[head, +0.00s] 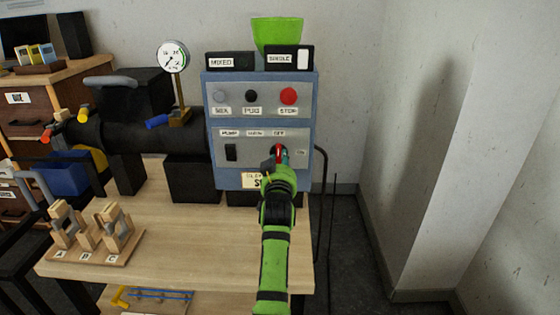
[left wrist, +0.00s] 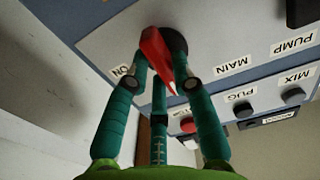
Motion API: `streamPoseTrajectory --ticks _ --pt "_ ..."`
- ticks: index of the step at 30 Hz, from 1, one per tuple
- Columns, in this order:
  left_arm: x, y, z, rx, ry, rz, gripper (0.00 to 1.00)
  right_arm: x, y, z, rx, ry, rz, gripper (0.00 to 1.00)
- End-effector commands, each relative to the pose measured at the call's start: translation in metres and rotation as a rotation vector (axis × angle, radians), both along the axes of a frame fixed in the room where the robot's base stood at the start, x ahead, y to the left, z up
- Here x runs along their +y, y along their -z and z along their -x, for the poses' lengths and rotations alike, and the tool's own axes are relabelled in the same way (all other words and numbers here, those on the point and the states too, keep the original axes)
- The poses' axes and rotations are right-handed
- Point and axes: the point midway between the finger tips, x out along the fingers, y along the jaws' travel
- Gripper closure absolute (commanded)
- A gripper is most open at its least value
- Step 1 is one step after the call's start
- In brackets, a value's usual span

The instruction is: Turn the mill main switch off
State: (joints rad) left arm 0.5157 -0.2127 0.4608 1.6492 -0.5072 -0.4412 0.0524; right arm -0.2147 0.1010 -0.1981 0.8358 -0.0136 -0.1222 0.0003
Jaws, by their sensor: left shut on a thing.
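The main switch has a red handle (left wrist: 154,52) on a dark round base (left wrist: 175,42). In the left wrist view the handle sits between the teal fingers of my left gripper (left wrist: 162,75), which is shut on it. In the head view my left gripper (head: 278,160) is at the lower right of the blue mill control box (head: 213,118), and a bit of red shows there. The OFF label (head: 279,133) is above the switch and the ON label (head: 300,152) to its right. I cannot tell for sure which label the handle points at. My right gripper is not in view.
The red stop button (head: 289,96) and black pug button (head: 251,96) sit above the switch. The black pump switch (head: 231,152) is left. A green hopper (head: 277,35) tops the box. A wooden rack (head: 95,240) stands on the table (head: 190,225). Free floor lies right.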

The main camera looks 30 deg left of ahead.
Motion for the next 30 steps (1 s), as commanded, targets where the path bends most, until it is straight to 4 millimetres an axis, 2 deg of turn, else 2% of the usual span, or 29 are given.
streamPoseTrajectory --ticks 5,16,17,18,19,30 --pt "0.0001 -0.0006 0.0000 -0.013 0.000 0.020 1.00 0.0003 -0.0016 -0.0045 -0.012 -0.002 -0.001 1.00" --pt "0.0000 -0.0008 -0.0001 -0.016 0.000 0.024 1.00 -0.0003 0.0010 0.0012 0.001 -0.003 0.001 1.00" --pt "0.0000 -0.0008 -0.0001 -0.016 0.000 0.024 0.71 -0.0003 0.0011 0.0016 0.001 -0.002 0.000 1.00" --pt "0.0000 -0.0008 -0.0001 -0.016 0.000 0.024 0.55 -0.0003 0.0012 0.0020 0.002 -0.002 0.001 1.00" --pt "0.0000 -0.0009 -0.0001 -0.017 0.000 0.024 0.51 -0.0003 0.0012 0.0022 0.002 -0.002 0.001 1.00" --pt "0.0003 -0.0043 0.0000 -0.015 -0.001 0.021 0.51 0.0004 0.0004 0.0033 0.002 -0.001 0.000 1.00"
